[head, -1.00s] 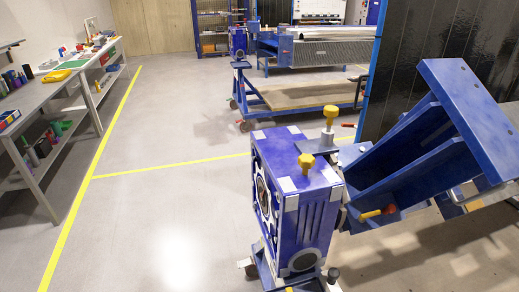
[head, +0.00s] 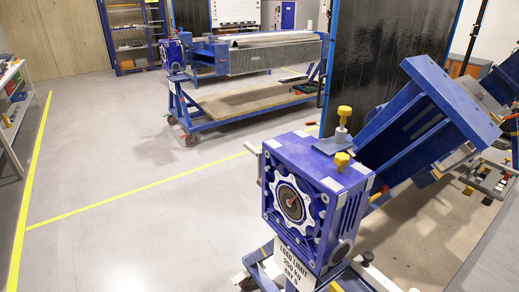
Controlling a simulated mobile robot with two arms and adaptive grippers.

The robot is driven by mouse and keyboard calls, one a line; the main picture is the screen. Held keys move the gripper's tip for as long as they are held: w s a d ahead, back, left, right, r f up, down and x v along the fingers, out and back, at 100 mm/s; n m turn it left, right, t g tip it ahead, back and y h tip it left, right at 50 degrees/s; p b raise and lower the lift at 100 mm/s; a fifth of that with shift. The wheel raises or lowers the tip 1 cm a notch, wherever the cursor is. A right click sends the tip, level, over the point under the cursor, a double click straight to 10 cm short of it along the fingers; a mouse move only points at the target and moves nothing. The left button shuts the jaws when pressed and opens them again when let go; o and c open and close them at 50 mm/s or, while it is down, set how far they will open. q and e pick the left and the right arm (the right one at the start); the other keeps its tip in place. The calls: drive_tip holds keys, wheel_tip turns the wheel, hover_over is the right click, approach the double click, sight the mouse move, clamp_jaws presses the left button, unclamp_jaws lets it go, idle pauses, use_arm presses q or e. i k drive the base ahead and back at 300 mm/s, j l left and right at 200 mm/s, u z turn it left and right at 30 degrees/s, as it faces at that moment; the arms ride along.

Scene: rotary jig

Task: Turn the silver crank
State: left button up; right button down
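A blue gearbox (head: 345,205) of the rotary jig stands at the centre right of the head view. Its front face has a silver toothed ring (head: 293,200) around a dark hub with a red mark. I cannot clearly make out the silver crank. A small pale silver bar (head: 252,149) sticks out at the gearbox's far left side. A black knob (head: 367,257) stands by a grey metal part at its lower right. I cannot tell whether either belongs to the crank. Neither of my grippers is in view.
A tilted blue bracket (head: 425,120) rises behind the gearbox, near yellow knobs (head: 343,113). A load-limit sign (head: 293,268) hangs below it. A blue cart (head: 240,100) stands farther back, shelves (head: 12,105) at the left. The floor (head: 130,225) on the left is clear.

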sight(249, 146)
drive_tip(key=i+j+z, duration=0.4)
drive_tip(key=j, duration=0.15)
drive_tip(key=i+j+z, duration=0.2)
drive_tip(key=j+z, duration=0.15)
drive_tip(key=j, duration=0.3)
drive_tip(key=i, duration=0.05)
